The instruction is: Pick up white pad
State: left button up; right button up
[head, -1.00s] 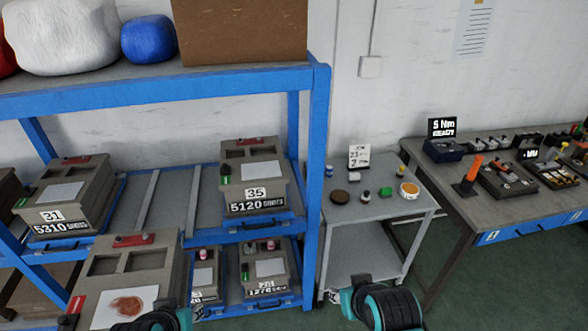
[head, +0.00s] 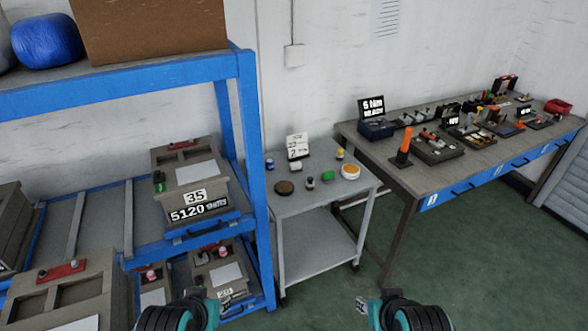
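A small white block (head: 297,165), which may be the white pad, sits on the top of the grey cart (head: 320,203), just below a standing white card (head: 297,146). It is too small to make out clearly. My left gripper (head: 196,293) is at the bottom edge, in front of the shelf and well short of the cart. My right gripper (head: 362,303) is at the bottom edge over the green floor, in front of the cart. Neither touches anything on the cart. Their fingers are too small and cut off to show whether they are open.
Around the block are a brown disc (head: 284,188), a green piece (head: 327,176), small bottles and an orange-topped white tub (head: 350,171). The blue shelf (head: 247,150) with grey moulds stands left. A workbench (head: 432,178) with tools stands right. The floor before the cart is clear.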

aim_at(295, 167)
jog(key=i+u, duration=0.1)
jog(key=u, duration=0.3)
jog(key=i+l+u, duration=0.1)
jog(key=u, duration=0.3)
jog(key=l+u, duration=0.15)
jog(key=u, duration=0.25)
jog(key=i+l+u, duration=0.15)
jog(key=l, duration=0.2)
jog(key=i+l+u, duration=0.15)
jog(key=l, duration=0.25)
jog(key=i+l+u, duration=0.15)
jog(key=l, duration=0.25)
jog(key=i+l+u, duration=0.15)
jog(key=l, duration=0.75)
jog(key=i, duration=0.05)
